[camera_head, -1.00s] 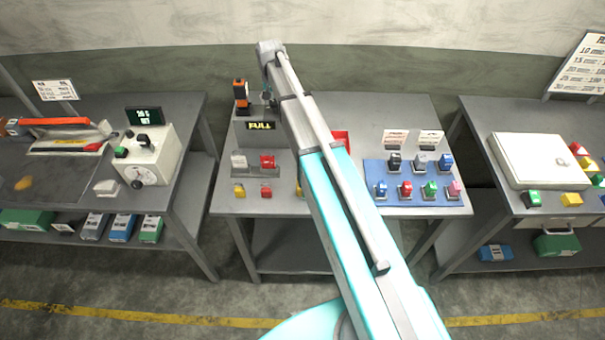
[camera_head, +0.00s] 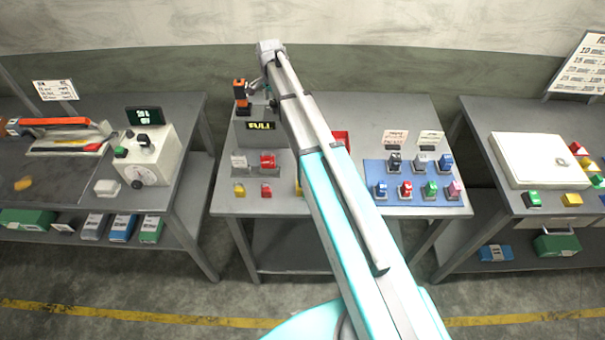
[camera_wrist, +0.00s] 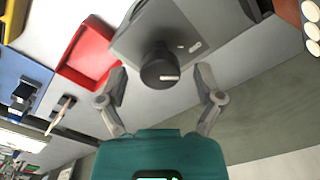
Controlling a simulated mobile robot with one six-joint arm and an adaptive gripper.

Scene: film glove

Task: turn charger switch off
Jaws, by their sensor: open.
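The charger (camera_head: 246,137) is a grey box at the back left of the middle table, with a lit display reading FULL (camera_head: 261,126). In the wrist view its grey body (camera_wrist: 205,22) carries a round dark knob switch (camera_wrist: 157,68) with a pale mark. My gripper (camera_wrist: 162,76) is open, with one finger on each side of the knob in the picture. Whether either finger touches it, I cannot tell. In the head view my gripper (camera_head: 257,88) is small, close to the charger's top, and partly hidden by my arm. The knob is not distinguishable there.
An orange and black battery-like item (camera_head: 240,90) stands upright on the charger, close beside my gripper. A red tray (camera_head: 341,140) lies to the right, partly behind my arm. A blue mat (camera_head: 388,171) holds several coloured blocks. Red and yellow blocks sit in front of the charger.

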